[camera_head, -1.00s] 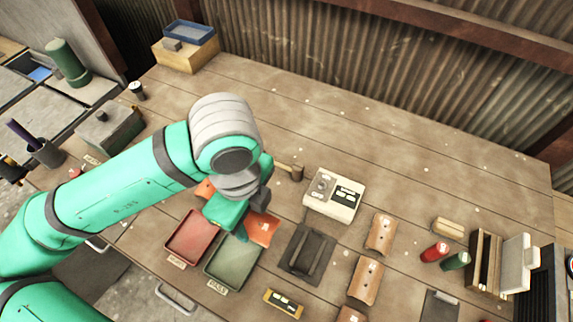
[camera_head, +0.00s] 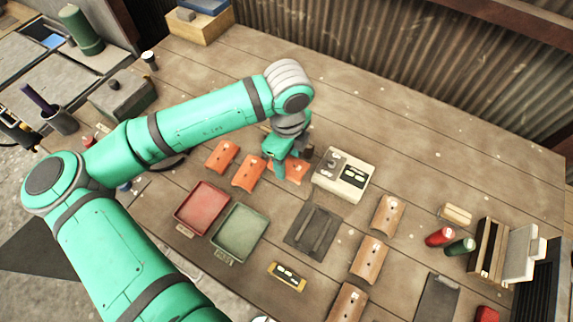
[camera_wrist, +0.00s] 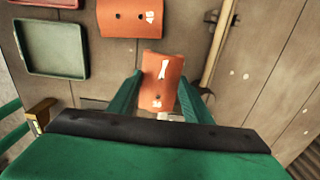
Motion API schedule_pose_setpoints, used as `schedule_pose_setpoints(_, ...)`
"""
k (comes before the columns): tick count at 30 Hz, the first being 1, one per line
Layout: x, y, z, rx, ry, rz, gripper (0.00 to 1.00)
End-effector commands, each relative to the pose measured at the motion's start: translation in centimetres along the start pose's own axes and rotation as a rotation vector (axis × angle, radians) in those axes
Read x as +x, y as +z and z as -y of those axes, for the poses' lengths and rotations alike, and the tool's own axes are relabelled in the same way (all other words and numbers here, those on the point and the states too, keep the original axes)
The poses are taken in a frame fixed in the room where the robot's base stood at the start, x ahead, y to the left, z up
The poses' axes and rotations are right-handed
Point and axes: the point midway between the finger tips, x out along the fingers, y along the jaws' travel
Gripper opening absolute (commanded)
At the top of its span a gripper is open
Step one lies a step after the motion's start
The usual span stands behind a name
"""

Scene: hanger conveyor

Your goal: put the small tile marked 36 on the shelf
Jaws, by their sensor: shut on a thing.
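My gripper (camera_head: 280,168) is shut on a small orange tile (camera_head: 293,171), beside the white box on the table. In the wrist view the tile (camera_wrist: 161,82) sits between the two green fingers of my gripper (camera_wrist: 158,98). It has white marks and dark holes, but I cannot read a number. I cannot tell how high it is above the table. Two other orange tiles, one at the left (camera_head: 222,155) and one in the middle (camera_head: 249,173), lie to the left of my gripper. I cannot make out which thing is the shelf.
A red tray (camera_head: 177,221) and a green tray (camera_head: 217,245) lie in front. The white box (camera_head: 326,188) with dark panels is close on the right. Several brown tiles (camera_head: 387,214), bottles and a wooden rack (camera_head: 486,250) are further right.

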Motion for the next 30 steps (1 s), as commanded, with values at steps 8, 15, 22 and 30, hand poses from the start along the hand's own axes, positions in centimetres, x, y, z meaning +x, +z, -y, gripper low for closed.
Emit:
schedule_pose_setpoints(8,2.9,0.1,-0.1,-0.004,0.0,0.0,0.21)
schedule_pose_setpoints(15,3.0,0.1,-0.1,-0.004,0.0,0.0,0.21)
schedule_pose_setpoints(22,3.3,0.1,-0.1,-0.003,0.001,0.0,0.57)
schedule_pose_setpoints(30,3.3,0.1,-0.1,-0.003,0.0,0.0,0.64)
